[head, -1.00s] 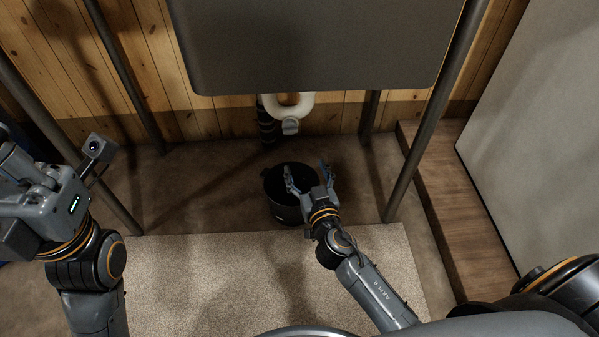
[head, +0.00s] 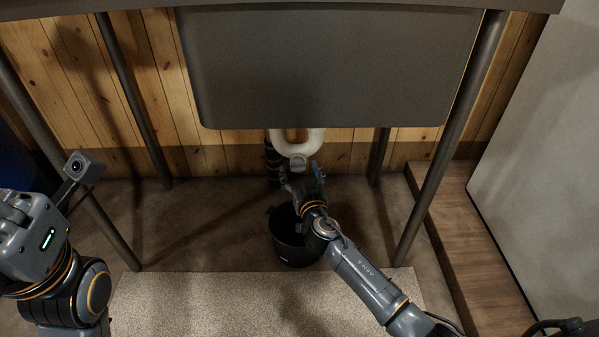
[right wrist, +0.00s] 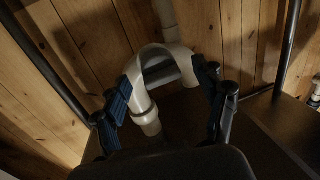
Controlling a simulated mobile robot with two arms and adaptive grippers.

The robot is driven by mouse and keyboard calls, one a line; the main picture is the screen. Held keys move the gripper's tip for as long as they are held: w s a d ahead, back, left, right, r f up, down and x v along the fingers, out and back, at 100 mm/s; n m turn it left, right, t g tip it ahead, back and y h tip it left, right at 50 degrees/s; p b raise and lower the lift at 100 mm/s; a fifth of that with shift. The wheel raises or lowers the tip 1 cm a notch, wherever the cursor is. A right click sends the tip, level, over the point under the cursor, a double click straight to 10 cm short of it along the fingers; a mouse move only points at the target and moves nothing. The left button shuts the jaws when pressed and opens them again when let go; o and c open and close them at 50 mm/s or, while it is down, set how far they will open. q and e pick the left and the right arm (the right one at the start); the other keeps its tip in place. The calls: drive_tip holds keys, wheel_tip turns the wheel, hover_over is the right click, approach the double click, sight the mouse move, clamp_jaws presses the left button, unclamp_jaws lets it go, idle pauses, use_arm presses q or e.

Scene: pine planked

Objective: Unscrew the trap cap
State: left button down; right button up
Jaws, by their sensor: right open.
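The white trap pipe (head: 318,141) hangs in a U below the grey basin. The greyish trap cap (head: 298,162) is at the bottom of the bend. My right gripper (head: 302,178) is open just below and in front of the cap, its tips close to it. In the right wrist view, the open fingers (right wrist: 162,92) flank the white piping (right wrist: 151,55); contact cannot be told. Which part there is the cap is unclear. My left wrist is at the left edge of the head view, its fingers out of frame.
A black bucket (head: 290,245) stands on the floor under the trap, partly behind my right arm. The basin (head: 330,70) hangs low above, with metal legs (head: 435,175) on both sides. A pale mat (head: 210,300) lies in front.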

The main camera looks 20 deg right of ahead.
drive_tip(key=shift+w, duration=0.4)
drive_tip(key=shift+c, duration=0.4)
drive_tip(key=c, duration=1.3)
drive_tip(key=shift+s, duration=0.15)
clamp_jaws()
drive_tip(key=shift+s+a, duration=0.15)
drive_tip(key=shift+s, duration=0.45)
drive_tip(key=shift+s+a, duration=0.15)
drive_tip(key=shift+s, duration=0.4)
drive_tip(key=shift+s+a, duration=0.25)
drive_tip(key=shift+s, duration=0.55)
drive_tip(key=shift+s+a, duration=0.2)
drive_tip(key=shift+s, duration=0.6)
drive_tip(key=shift+s+a, duration=0.25)
drive_tip(key=shift+s, duration=0.55)
